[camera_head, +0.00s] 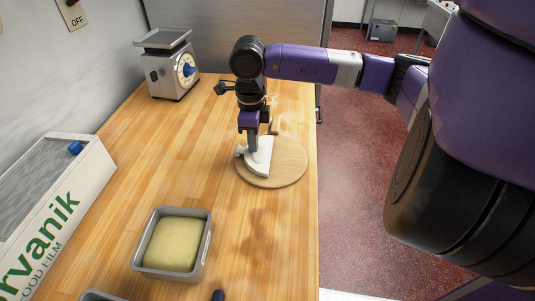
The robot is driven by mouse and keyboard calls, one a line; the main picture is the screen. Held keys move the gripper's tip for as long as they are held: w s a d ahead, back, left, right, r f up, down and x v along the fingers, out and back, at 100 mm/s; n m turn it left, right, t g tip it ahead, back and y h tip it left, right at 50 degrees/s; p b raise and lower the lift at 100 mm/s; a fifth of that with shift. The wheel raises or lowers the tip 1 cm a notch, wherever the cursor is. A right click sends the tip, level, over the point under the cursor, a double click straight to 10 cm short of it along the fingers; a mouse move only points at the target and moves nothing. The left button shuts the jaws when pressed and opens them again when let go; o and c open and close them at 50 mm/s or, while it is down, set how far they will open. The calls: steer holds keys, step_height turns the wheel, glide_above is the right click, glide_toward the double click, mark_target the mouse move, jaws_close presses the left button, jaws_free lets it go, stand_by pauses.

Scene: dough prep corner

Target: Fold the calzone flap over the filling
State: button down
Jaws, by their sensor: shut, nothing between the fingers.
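The calzone (262,163) is a pale half-round piece on a round wooden board (290,168) near the right edge of the counter. A small white tab sticks out at its left side. It looks folded, with its straight side to the right; no filling shows. My gripper (252,150) points down from above, shut and empty, at the calzone's upper left part. I cannot tell whether its tips touch the dough. My gripper and wrist hide part of the calzone and the board's far left side.
A metal tin with yellow dough (172,244) stands at the front. A kitchen scale (170,68) stands at the back left, and a food film box (45,215) lies along the left wall. The counter between them is mostly clear. The counter's right edge drops to a red floor.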

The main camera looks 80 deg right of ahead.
stand_by(0.4)
steer(key=shift+r, duration=1.5)
step_height(320, 180, up, 4)
steer(key=shift+p, duration=0.7)
